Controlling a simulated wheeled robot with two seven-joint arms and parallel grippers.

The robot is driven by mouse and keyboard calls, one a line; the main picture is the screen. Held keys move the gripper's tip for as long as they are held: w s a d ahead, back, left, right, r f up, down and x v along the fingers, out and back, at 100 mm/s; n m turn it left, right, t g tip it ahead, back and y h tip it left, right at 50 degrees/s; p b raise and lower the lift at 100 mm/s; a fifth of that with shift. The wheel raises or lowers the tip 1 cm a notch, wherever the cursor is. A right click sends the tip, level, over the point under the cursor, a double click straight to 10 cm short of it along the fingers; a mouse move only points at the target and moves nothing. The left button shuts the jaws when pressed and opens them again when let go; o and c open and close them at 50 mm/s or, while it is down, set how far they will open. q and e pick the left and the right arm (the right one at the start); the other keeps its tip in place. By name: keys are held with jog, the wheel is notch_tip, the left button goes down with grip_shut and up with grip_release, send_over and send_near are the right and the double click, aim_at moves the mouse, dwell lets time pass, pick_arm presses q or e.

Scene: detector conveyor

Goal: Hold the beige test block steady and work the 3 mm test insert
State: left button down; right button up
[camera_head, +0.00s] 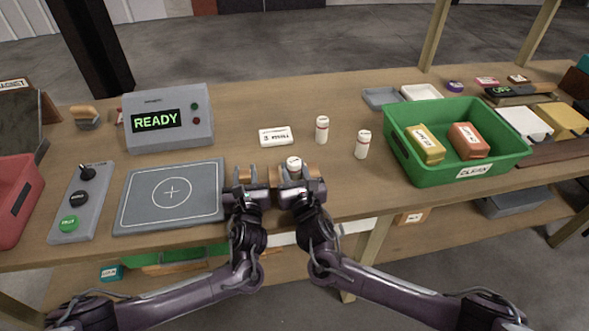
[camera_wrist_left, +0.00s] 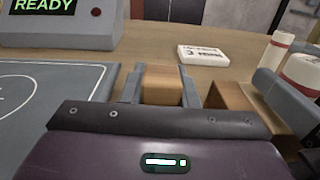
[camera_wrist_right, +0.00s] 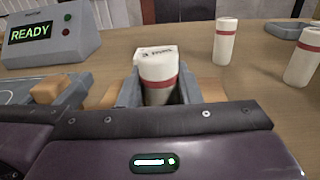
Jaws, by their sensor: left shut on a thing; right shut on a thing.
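The beige test block (camera_wrist_left: 160,88) is clasped at its left end by my left gripper (camera_head: 244,180), which is shut on it near the table's front edge. More beige shows to the right of that gripper. My right gripper (camera_head: 292,177) is shut on a white cylindrical insert (camera_wrist_right: 158,72) with a red band, held upright beside my left gripper. Its white top also shows in the head view (camera_head: 294,162). Beige surfaces show on both sides of the right gripper's fingers. The insert's lower end is hidden, so I cannot tell whether it sits in the block.
A white label block (camera_head: 275,136) lies behind the grippers. Two similar white inserts stand at right, one nearer the back (camera_head: 321,130) and one further right (camera_head: 362,145). A green bin (camera_head: 462,172) is right, a grey pad (camera_head: 150,212) left, and a READY display unit (camera_head: 168,119) behind it.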

jog(key=o, duration=1)
jog(key=shift+f, duration=0.15)
jog(key=shift+s, duration=0.15)
jog(key=v, duration=1.1)
jog(key=shift+s+d+r, duration=0.15)
jog(key=shift+s+r, duration=0.05)
jog(key=shift+s, duration=0.15)
